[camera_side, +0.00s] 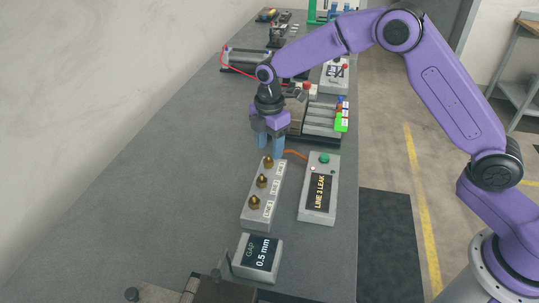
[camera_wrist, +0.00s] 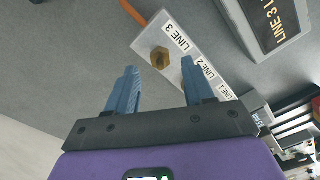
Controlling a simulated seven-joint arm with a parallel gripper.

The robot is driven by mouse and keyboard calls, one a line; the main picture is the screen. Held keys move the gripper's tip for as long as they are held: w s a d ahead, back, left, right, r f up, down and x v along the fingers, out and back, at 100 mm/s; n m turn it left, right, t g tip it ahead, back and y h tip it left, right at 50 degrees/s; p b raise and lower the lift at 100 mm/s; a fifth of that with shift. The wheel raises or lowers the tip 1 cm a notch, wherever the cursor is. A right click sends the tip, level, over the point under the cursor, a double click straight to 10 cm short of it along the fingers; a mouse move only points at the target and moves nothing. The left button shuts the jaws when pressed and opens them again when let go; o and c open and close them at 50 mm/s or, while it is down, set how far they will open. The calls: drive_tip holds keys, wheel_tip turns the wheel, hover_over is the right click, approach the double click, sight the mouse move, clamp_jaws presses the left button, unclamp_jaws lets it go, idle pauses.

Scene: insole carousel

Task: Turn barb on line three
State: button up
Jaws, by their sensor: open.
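A grey block (camera_side: 248,220) carries three brass barbs in a row with line labels. The line three barb (camera_side: 268,162) is at the far end of the row. In the wrist view this barb (camera_wrist: 159,57) shows as a hex brass fitting beside the LINE 3 label (camera_wrist: 177,38). My gripper (camera_side: 270,149) points down with blue fingers just above the far end of the block. In the wrist view my gripper (camera_wrist: 158,68) is open, and the barb appears between the fingertips with nothing gripped. Contact cannot be told.
A box (camera_side: 319,192) right of the block reads "LINE 3 LEAK" and has a green button. A display (camera_side: 258,257) in front reads "GAP 0.5 mm". An orange hose (camera_side: 296,154) runs by the block's far end. The bench is clear at left.

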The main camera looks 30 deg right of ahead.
sight(268, 160)
drive_tip(key=shift+f, duration=2)
